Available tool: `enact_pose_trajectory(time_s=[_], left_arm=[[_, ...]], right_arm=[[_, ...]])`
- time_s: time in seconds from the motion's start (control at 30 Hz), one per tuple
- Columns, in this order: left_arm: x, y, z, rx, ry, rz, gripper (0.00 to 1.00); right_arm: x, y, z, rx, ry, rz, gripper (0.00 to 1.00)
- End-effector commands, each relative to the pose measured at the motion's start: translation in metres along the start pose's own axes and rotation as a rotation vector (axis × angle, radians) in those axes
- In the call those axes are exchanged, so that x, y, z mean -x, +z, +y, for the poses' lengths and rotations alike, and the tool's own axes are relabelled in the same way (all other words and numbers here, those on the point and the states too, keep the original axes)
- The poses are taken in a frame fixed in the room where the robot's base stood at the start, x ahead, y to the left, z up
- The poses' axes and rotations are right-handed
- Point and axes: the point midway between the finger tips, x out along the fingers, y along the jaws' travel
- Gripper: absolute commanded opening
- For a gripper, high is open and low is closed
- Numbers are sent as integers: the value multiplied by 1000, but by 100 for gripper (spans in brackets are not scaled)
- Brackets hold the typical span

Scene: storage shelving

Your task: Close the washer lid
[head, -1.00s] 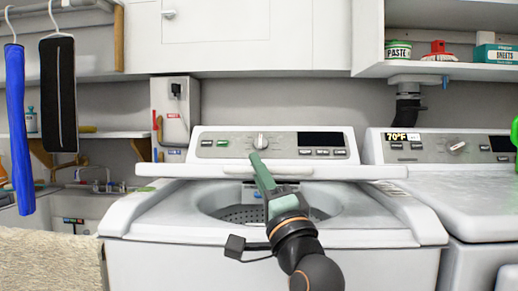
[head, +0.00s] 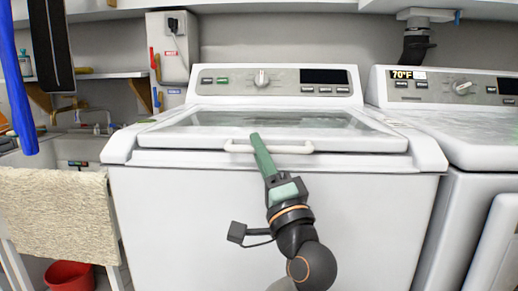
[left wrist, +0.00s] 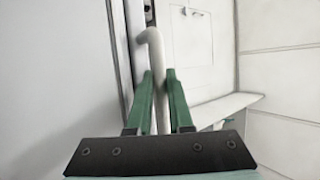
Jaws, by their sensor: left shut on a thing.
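The washer (head: 270,215) stands in front of me in the head view. Its white lid (head: 160,138) with a glass panel lies down over the tub, about flat, and hides the tub opening. I cannot tell whether a thin gap is under its front edge. A pale bar handle (head: 292,149) runs along the lid's front edge. My left gripper (head: 257,142) is at the left part of this handle, shut on it. In the left wrist view the handle (left wrist: 154,60) runs between the two green fingers (left wrist: 158,85). My right gripper is not in view.
A second white machine (head: 470,140) stands close on the right. A sink (head: 75,150) and a beige towel (head: 60,210) are on the left, with a red bucket (head: 70,275) below. The control panel (head: 275,87) rises behind the lid.

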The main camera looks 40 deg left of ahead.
Motion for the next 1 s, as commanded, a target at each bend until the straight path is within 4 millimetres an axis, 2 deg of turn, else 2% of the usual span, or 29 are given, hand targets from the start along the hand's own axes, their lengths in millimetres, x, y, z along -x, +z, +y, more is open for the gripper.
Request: enact_pose_trajectory(time_s=[0.03,0.3,0.63,1.0], left_arm=[[4,-1,10,-10,24,1,21],[3,-1,9,-10,24,1,48],[-2,-2,2,-6,21,0,48],[-40,-16,-53,-3,15,-3,48]], right_arm=[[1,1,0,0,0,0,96],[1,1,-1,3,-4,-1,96],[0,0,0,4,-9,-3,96],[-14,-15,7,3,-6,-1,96]])
